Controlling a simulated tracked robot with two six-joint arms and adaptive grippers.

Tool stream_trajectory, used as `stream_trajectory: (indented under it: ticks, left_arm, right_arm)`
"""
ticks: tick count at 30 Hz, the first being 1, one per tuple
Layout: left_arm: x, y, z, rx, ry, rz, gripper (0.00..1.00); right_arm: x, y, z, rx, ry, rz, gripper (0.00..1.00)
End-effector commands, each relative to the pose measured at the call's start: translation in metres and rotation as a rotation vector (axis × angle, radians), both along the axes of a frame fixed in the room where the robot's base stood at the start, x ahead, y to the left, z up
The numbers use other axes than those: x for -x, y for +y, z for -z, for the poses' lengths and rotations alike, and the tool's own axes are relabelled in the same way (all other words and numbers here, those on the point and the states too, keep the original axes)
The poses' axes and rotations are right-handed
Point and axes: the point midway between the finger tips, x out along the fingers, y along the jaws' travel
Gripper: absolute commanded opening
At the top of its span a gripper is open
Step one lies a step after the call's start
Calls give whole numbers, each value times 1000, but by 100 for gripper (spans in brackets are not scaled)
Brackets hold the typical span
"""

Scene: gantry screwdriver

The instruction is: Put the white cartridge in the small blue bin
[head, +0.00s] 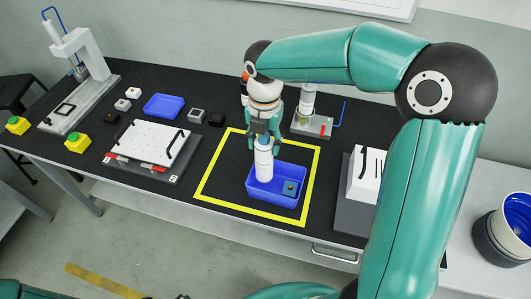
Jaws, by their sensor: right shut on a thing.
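The white cartridge (264,166) is upright, with its top between the fingers of my right gripper (264,138). That gripper points down and is shut on the cartridge. The cartridge's lower end shows within the outline of a blue bin (273,199), at its left part. I cannot tell whether it touches the bin's floor. The bin stands inside a yellow square outline on the black mat, and a small dark grey block (290,188) lies in its right part. My left gripper is not in view.
A shallower blue tray (164,106) lies at the back left, near small white, grey and black blocks. A white plate fixture (147,142) is left of the yellow outline (213,167). A white slotted block (367,174) stands to the right. A stand with a white cylinder (307,101) is behind.

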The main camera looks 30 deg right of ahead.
Motion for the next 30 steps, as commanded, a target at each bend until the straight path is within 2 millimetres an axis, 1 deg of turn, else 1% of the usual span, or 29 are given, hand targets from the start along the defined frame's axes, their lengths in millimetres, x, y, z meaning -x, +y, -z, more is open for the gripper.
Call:
stream_trajectory:
  ticks: [4,9,12,23,24,28,30]
  left_arm:
    - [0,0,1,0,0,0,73]
    - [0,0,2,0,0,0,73]
    - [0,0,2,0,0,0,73]
    - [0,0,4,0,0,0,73]
    - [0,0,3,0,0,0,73]
    - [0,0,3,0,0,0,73]
    - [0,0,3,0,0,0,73]
  right_arm:
    - [0,0,10,1,1,0,0]
    - [0,0,34,0,2,-1,0]
    - [0,0,43,0,0,-1,0]
    - [0,0,47,0,-1,-1,0]
    - [0,0,48,0,0,-1,52]
    - [0,0,47,1,1,-1,74]
    - [0,0,47,1,1,-1,74]
